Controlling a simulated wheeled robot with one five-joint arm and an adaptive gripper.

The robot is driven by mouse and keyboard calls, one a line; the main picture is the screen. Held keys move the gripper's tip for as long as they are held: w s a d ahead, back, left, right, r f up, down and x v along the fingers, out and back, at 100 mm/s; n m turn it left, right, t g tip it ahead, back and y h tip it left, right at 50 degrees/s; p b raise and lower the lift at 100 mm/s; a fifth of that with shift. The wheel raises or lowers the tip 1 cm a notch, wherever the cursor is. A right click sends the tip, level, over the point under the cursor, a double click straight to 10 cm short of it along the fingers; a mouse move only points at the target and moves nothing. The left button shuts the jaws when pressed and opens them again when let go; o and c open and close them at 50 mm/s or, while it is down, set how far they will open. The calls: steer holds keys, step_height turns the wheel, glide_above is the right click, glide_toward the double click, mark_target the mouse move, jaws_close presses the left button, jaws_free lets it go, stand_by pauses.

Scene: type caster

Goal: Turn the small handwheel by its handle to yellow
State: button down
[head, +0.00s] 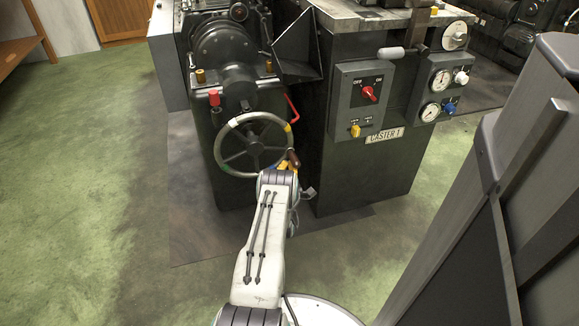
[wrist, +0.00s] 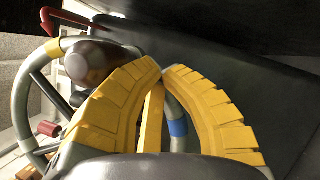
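The small handwheel (head: 222,140) stands upright on the front of the machine, its grey rim carrying white, yellow and green bands. Its brown handle (head: 294,159) is at the lower right of the rim, below the yellow band (head: 288,128). In the wrist view the handle (wrist: 95,60) lies left of my yellow fingers, partly covered by the left one. My gripper (wrist: 163,68) has its fingertips nearly together beside the handle. A blue band (wrist: 178,128) on the rim shows through the gap between the fingers. Contact with the handle cannot be told.
A red bent rod (head: 292,108) sticks out just above the wheel's right side. A grey control box (head: 345,105) with red and yellow switches is to the right, with gauges (head: 431,112) beyond. The green floor (head: 100,190) is clear on the left.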

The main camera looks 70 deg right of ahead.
steer(key=shift+s+d+r, duration=0.15)
steer(key=shift+r, duration=0.2)
stand_by(0.3)
steer(key=shift+f, duration=0.15)
